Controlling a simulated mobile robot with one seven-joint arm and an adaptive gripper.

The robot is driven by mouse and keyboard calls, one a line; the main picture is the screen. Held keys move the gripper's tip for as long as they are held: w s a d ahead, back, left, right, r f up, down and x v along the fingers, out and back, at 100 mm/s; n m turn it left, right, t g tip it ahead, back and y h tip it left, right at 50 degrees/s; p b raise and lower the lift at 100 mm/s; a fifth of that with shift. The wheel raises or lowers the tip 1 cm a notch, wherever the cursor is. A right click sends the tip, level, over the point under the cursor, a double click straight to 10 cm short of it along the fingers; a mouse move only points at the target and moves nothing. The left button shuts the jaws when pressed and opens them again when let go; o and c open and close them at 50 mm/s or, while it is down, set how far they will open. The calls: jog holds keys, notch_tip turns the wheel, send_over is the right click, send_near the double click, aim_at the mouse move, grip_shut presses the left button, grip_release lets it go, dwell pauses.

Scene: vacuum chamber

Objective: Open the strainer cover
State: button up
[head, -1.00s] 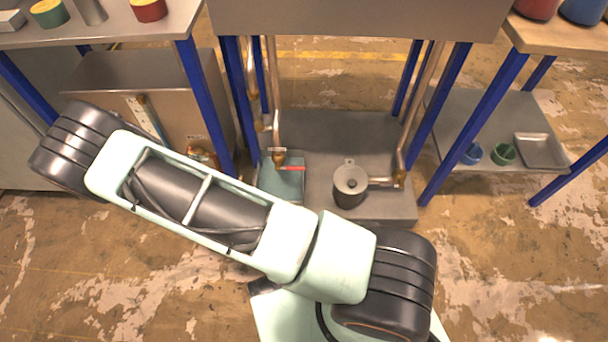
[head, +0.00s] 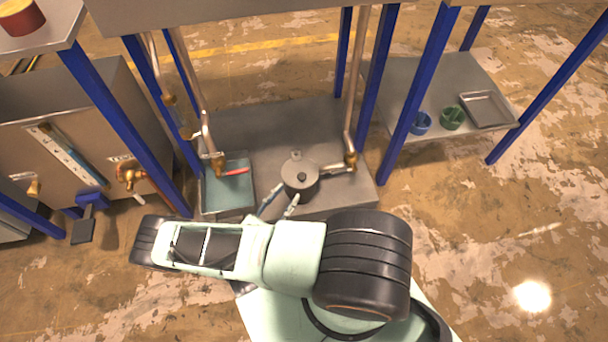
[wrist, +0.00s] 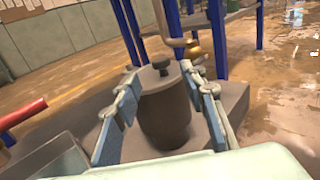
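The strainer (head: 300,188) is a grey round pot on the low grey platform.
A pipe joins the strainer at the right, with a brass fitting (head: 350,160). A teal tray (head: 228,193) with a red-handled item stands left of it. Blue posts (head: 372,100) flank the platform. Blue and green cups (head: 452,118) stand on the right shelf.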

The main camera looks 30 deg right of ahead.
aim_at(302, 176)
jog(key=b+x, duration=0.1)
jog(key=x, duration=0.8)
jog(key=shift+w+d, duration=0.15)
jog(key=shift+d, duration=0.1)
grip_shut()
